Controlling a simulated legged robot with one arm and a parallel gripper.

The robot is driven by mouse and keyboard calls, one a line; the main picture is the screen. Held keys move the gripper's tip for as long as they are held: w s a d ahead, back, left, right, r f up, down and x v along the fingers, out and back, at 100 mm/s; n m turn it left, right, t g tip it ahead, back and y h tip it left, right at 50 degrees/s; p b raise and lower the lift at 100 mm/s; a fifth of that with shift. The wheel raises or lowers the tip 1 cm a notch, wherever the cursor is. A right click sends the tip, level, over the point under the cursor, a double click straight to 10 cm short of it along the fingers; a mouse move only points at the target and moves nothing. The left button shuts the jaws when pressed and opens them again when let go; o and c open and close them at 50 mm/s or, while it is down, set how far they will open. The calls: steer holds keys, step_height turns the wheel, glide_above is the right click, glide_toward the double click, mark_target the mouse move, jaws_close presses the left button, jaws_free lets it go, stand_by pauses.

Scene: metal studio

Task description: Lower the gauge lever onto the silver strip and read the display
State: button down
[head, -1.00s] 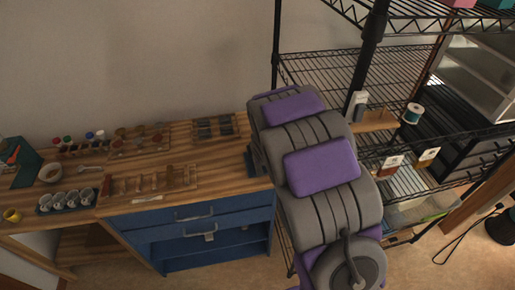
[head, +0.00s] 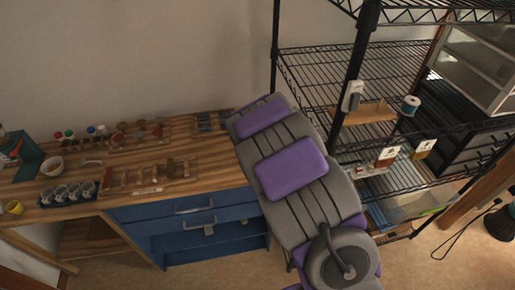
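I cannot pick out the gauge lever, the silver strip or the display with certainty. A small grey and white device (head: 352,96) stands upright on a wooden board (head: 370,113) on the black wire shelf, just right of my arm; it is too small to tell what it is. My grey arm with purple pads reaches up through the middle of the view, over the right end of the workbench. My gripper does not show.
The wooden workbench (head: 120,172) with blue drawers (head: 190,212) stands at left. It bears racks, a tray of cups (head: 68,193), a bowl (head: 52,167) and several small bottles. The wire shelf (head: 325,70) also holds a teal spool (head: 410,105) and small cards (head: 387,156).

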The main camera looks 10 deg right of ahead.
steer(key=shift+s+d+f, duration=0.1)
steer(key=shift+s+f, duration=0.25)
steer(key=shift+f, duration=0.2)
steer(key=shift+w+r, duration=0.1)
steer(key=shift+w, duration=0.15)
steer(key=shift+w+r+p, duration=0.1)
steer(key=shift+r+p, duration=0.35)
steer(key=shift+p, duration=0.05)
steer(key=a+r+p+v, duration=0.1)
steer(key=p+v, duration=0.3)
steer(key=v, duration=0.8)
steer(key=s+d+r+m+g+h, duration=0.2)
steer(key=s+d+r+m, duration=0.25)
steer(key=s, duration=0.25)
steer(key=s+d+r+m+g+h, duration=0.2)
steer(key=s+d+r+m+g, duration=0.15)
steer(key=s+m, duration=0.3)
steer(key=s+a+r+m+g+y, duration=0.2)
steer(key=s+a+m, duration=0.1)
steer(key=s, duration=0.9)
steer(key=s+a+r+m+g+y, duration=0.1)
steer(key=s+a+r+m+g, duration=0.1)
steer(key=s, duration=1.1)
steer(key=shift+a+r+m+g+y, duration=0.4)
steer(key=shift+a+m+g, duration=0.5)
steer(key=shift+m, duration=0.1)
